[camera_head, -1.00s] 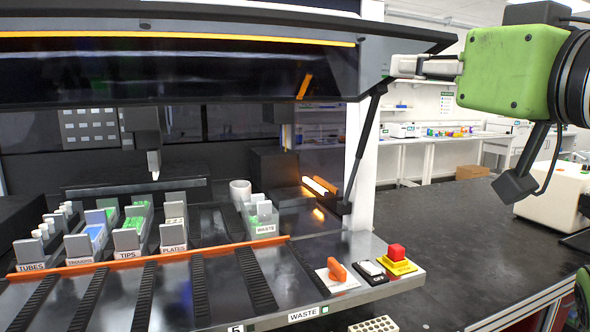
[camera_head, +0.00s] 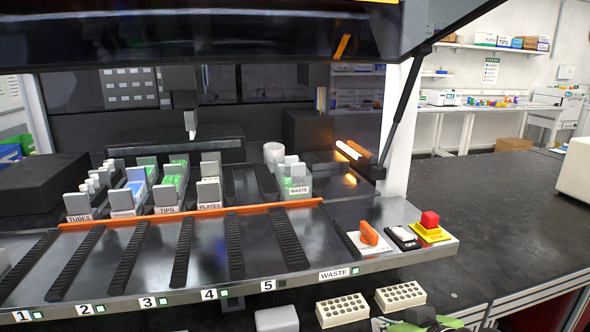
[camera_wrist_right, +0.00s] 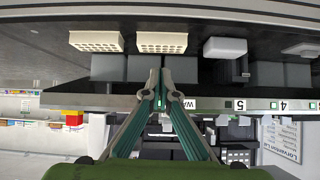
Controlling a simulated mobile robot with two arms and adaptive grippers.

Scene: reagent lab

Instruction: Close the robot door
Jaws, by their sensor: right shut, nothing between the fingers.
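The robot door (camera_head: 215,35) is the dark, glossy panel across the top of the head view. It is raised, and the deck below it is open to view; its upper part is cut off by the frame. A black strut (camera_head: 405,115) runs from the right side of the door down to the deck. My right gripper (camera_wrist_right: 162,85) is shut and empty in the wrist view, its fingers converging in front of the deck's front edge.
The deck (camera_head: 330,255) holds labelled racks, an orange knob (camera_head: 368,233) and a red emergency button (camera_head: 430,219). White perforated racks (camera_head: 342,310) lie in front of it. The black bench (camera_head: 500,215) at the right is mostly clear. A white device (camera_head: 575,170) stands at the right edge.

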